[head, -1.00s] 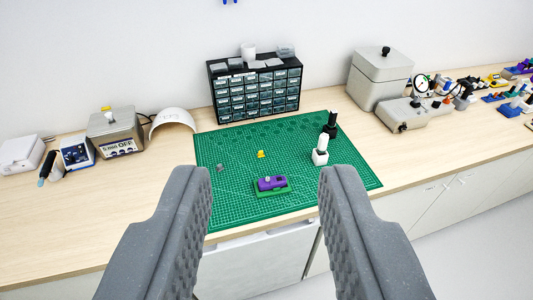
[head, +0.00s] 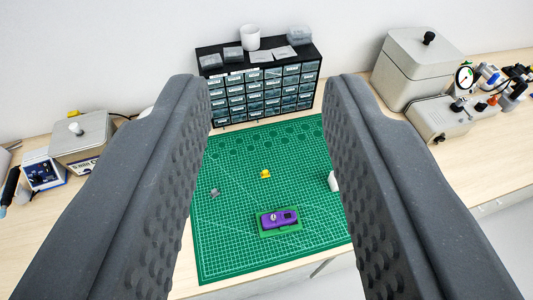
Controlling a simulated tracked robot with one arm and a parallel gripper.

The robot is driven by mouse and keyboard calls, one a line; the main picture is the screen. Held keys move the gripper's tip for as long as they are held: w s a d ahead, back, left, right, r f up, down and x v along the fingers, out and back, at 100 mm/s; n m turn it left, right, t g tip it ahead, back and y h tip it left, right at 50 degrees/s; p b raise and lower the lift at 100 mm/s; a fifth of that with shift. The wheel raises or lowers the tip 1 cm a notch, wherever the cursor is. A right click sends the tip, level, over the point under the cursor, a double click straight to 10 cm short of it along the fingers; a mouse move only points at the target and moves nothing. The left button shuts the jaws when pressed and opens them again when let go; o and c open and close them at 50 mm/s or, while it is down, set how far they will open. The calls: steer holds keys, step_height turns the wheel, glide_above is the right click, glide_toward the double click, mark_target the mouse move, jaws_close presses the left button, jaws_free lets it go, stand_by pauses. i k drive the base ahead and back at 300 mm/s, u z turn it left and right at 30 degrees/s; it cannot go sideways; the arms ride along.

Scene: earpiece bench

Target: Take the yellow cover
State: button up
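The yellow cover (head: 265,174) is a small yellow piece lying on the green cutting mat (head: 222,250), a little above the middle of the mat in the picture. My gripper (head: 262,85) is open and empty. Its two grey fingers stand wide apart on either side of the view, and the cover shows in the gap between them, farther off on the bench.
A purple part in a green holder (head: 279,220) sits nearer than the cover. A small grey piece (head: 215,192) lies left of it. A white bottle (head: 333,181) is partly hidden by the right finger. A drawer cabinet (head: 262,92) stands behind the mat; grey machines (head: 412,68) stand right.

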mark_target(265, 173)
steer(key=z, duration=1.05)
steer(key=i, duration=0.1)
steer(key=u, duration=3.25)
steer(key=k, duration=0.8)
steer(key=z, duration=1.7)
steer(key=i, duration=0.7)
steer(key=z, duration=0.05)
